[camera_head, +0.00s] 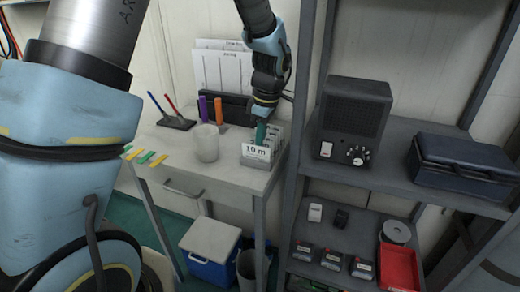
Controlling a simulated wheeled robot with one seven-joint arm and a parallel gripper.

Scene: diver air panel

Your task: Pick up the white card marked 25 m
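A small rack (240,163) of white cards stands at the right end of the grey desk. Its front card (257,152) reads "10 m". Several white cards show behind it, and their markings are hidden or too small to read, so I cannot tell which is the 25 m card. My gripper (261,135) points down at the rack, with its teal fingertips just behind the top of the 10 m card. I cannot tell whether the fingers are apart, or touch or hold a card.
A pale cup (207,143) stands left of the rack. A metal shelf at right holds a dark speaker box (353,115) and a dark case (465,160). A blue cooler (210,250) is below the desk.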

